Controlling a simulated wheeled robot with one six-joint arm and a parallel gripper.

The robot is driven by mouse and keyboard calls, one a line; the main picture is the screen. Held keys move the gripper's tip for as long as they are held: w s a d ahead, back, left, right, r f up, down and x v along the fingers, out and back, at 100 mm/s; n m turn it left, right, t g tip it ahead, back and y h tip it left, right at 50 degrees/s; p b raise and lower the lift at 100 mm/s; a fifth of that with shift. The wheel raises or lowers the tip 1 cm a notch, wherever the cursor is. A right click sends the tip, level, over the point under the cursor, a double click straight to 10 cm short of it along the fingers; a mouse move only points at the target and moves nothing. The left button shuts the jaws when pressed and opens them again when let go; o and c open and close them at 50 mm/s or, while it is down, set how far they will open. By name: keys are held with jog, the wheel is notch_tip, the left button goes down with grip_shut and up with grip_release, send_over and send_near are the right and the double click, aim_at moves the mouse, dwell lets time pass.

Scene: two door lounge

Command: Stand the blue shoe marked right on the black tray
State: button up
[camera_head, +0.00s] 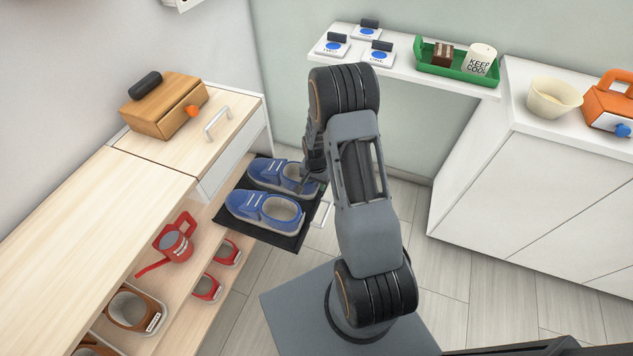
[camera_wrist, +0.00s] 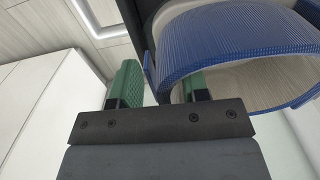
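Two blue shoes stand upright side by side on the black tray (camera_head: 290,241), toes to the left: a far shoe (camera_head: 266,170) and a near shoe (camera_head: 246,204). No right or left mark is readable on either. My gripper (camera_head: 308,182) is at the heel end of the far shoe, partly hidden by my arm. In the wrist view my gripper (camera_wrist: 162,87) has its green fingers apart. A blue shoe's collar (camera_wrist: 235,45) fills the upper right. Its edge shows between the fingers, and the right finger's tip is hidden by the shoe. I cannot tell whether the fingers touch it.
A red watering can (camera_head: 175,243) and red shoes (camera_head: 207,287) are on the low shelves at left. A wooden box (camera_head: 165,106) stands on the cabinet behind. A wall shelf (camera_head: 400,70) holds a green tray (camera_head: 427,66). Floor (camera_head: 440,290) right of my arm is clear.

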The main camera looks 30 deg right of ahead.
notch_tip(320, 180, up, 12)
jog(key=shift+f+p, duration=0.15)
jog(key=shift+p, duration=0.9)
jog(key=s+a+r+n+t, duration=0.1)
jog(key=s+a+r+n, duration=0.3)
jog(key=s+r, duration=0.4)
jog(key=s+a+r+n+t, duration=0.2)
jog(key=s+a+r+n, duration=0.3)
jog(key=r, duration=0.5)
jog(key=s, duration=0.2)
jog(key=shift+s+r, duration=0.35)
jog(key=shift+s, duration=0.05)
notch_tip(320, 180, up, 14)
jog(key=p, duration=1.3)
jog(key=shift+s+a+n+t, duration=0.15)
jog(key=shift+a+n+t, duration=0.15)
